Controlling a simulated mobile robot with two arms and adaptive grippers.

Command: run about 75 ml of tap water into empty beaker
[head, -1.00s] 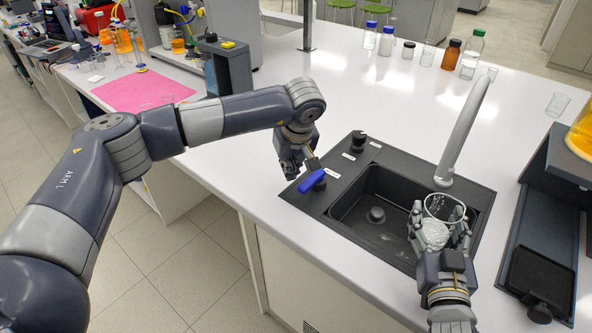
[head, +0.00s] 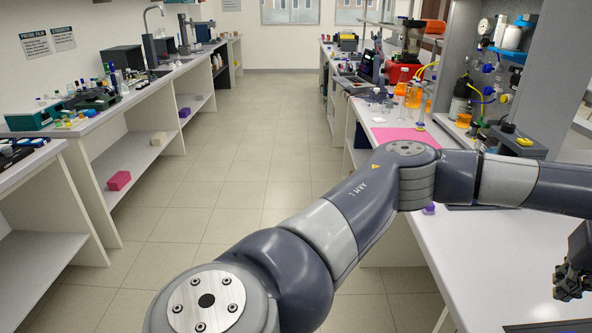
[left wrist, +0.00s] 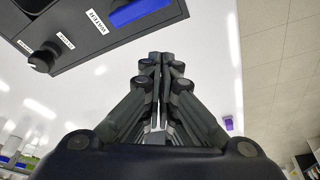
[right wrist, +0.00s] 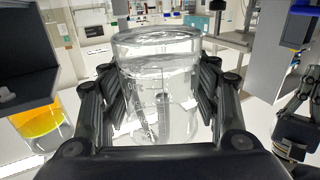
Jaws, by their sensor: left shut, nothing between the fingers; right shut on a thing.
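The clear glass beaker (right wrist: 157,95) stands upright between the fingers of my right gripper (right wrist: 160,105) in the right wrist view. Clear liquid shows in it, with a surface line in its upper part; I cannot read an amount. My left gripper (left wrist: 159,62) is shut and empty above the white bench in the left wrist view, apart from the blue tap lever (left wrist: 138,11) marked WATER. It also shows at the right edge of the head view (head: 570,283).
A vessel of orange liquid (right wrist: 42,122) stands left of the beaker. The head view shows a pink mat (head: 398,135), orange bottles (head: 413,96) and a small purple object (head: 430,208) on the bench. The aisle floor is clear.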

